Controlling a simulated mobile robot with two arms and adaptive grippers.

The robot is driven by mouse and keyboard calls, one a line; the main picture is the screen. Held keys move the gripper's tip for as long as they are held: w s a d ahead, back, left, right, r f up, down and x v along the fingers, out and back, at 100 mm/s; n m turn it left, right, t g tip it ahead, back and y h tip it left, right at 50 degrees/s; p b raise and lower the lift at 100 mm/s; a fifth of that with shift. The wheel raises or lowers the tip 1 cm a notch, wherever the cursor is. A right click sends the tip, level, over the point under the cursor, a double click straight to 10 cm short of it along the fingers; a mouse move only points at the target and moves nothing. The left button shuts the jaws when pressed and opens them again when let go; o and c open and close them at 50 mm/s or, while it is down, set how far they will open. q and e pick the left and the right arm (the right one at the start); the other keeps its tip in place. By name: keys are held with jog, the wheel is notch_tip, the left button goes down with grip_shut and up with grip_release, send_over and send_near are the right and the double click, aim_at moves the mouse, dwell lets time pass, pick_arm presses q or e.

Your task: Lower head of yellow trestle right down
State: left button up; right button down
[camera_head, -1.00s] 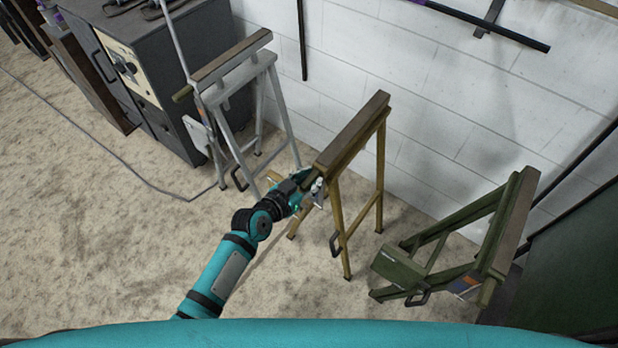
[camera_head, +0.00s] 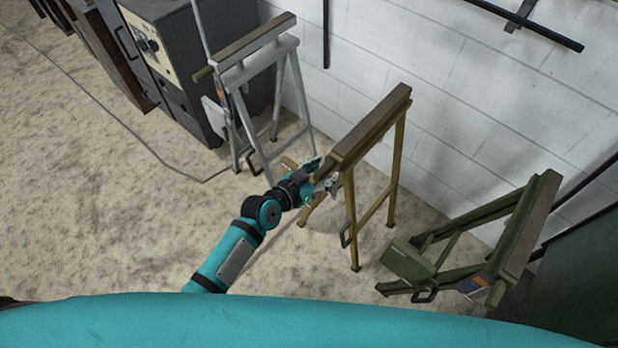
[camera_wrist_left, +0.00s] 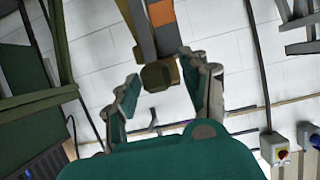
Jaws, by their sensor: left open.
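The yellow trestle (camera_head: 352,215) stands upright at the middle of the head view. Its head (camera_head: 372,125) is a long beam with a dark brown top, raised on yellow legs. My left gripper (camera_head: 320,176) is at the near end of this head, on its left side. In the left wrist view my left gripper (camera_wrist_left: 160,78) is open, with one finger on each side of the head's dark end knob (camera_wrist_left: 156,77). Gaps show between fingers and knob. The head there carries an orange patch (camera_wrist_left: 161,13). My right gripper is not in view.
A grey trestle (camera_head: 262,80) stands at the left rear, beside a dark cabinet (camera_head: 170,60). A green trestle (camera_head: 520,225) with a green box (camera_head: 407,260) is at the right. A white block wall (camera_head: 450,90) is close behind. The floor at the left is open.

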pick_arm(q)
jog(key=v, duration=1.1)
jog(key=shift+a+f, duration=0.1)
jog(key=shift+f, duration=0.15)
jog(key=s+a+f+n+g+y, duration=0.1)
jog(key=s+a+f+y, duration=0.15)
jog(key=f, duration=0.65)
jog(key=s+a+f+n+g+y, duration=0.1)
jog(key=s+a+f+g, duration=0.2)
jog(key=f, duration=0.5)
jog(key=s+a+f+n+y, duration=0.1)
jog(key=s+a+f+y, duration=0.2)
jog(key=f, duration=0.6)
jog(key=s+a+f+g, duration=0.2)
jog(key=s+f, duration=0.3)
jog(key=s, duration=0.4)
jog(key=s+a+f+n+g+y, duration=0.1)
jog(key=s+a+f+g, duration=0.1)
jog(key=s+f, duration=0.3)
jog(key=s+a+f+g, duration=0.1)
jog(key=s+a+f, duration=0.3)
jog(key=s, duration=0.9)
jog(key=shift+s+f+n+g, duration=0.25)
jog(key=shift+f+n+g, duration=0.15)
jog(key=shift+f, duration=0.6)
jog(key=shift+d, duration=0.15)
